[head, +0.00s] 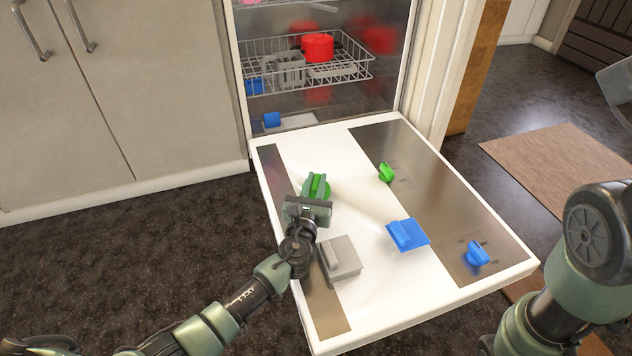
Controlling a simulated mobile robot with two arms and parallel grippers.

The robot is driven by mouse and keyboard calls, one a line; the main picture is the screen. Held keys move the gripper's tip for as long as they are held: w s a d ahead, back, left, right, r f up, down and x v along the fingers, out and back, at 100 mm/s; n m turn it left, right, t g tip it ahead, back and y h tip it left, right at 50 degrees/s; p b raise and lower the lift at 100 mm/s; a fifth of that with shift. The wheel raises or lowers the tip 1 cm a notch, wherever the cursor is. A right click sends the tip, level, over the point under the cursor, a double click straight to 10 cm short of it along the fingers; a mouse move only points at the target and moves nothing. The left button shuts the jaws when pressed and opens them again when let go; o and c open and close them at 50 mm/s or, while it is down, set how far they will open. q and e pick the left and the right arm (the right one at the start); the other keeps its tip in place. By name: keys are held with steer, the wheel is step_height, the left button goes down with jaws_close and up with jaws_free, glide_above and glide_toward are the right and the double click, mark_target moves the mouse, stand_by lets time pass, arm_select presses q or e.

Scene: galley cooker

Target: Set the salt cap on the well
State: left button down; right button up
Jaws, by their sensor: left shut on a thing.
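My left gripper (316,186) is over the left part of the open dishwasher door, shut on a bright green cap (318,189). The fingers hide much of this cap, and I cannot tell whether it touches the door. A grey square cap with a raised grip (341,257) lies nearer on the door. A blue square cap with a grip (408,235) lies right of it. No label shows which piece is the salt cap, and I cannot make out the well for certain.
The open door (370,290) has two steel strips. A small green knob (386,172) and a blue knob (477,253) are on the right strip. Inside, a wire rack (345,72) holds a red pot (317,47); a blue piece (272,119) is below. Cabinets (100,110) stand left.

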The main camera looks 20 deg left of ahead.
arm_select(q)
steer(key=shift+f, duration=0.2)
steer(key=c, duration=1.2)
jaws_free()
steer(key=o, duration=0.6)
